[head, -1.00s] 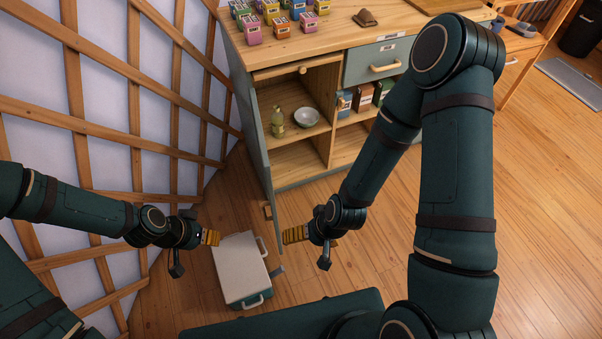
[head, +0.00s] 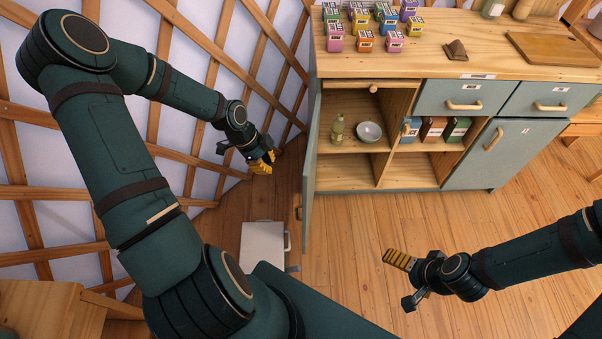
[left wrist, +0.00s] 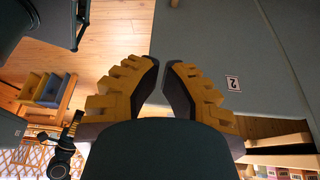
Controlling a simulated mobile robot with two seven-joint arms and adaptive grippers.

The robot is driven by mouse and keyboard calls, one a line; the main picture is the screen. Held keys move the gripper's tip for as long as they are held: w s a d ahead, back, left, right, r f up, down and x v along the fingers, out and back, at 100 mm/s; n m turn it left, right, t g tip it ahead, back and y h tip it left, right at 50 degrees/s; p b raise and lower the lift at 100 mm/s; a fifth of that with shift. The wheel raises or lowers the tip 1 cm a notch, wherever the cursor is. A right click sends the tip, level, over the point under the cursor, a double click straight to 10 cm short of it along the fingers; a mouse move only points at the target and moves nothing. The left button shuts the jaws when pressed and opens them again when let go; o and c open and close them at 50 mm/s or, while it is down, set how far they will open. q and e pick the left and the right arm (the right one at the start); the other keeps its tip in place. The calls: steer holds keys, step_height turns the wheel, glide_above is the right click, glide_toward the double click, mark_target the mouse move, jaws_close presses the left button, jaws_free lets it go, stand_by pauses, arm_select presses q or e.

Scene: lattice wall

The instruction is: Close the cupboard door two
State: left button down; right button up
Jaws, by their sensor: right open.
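Cupboard door two (head: 311,158) is grey-green and swung open at the cupboard's left end, seen nearly edge-on in the head view. In the left wrist view its face (left wrist: 225,50) carries a label with a 2. My left gripper (head: 262,163) is left of the door, apart from it, on its outer side. The left wrist view shows its yellow fingers (left wrist: 160,68) with a narrow gap between the tips and nothing held. My right gripper (head: 396,260) is open and empty over the floor, in front of the cupboard and right of the door.
Inside the open compartment are a bottle (head: 337,128) and a bowl (head: 369,132). A pale-topped box (head: 262,245) stands on the floor below the door. The lattice wall (head: 190,150) is close on the left. Floor right of the door is clear.

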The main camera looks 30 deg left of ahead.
mark_target(305, 186)
arm_select(q)
steer(key=w+d+f+b, duration=0.2)
steer(key=d+f+b, duration=0.2)
steer(key=d+f, duration=0.3)
steer(key=shift+w+f, duration=0.4)
steer(key=shift+f, duration=0.7)
steer(key=shift+d, duration=0.15)
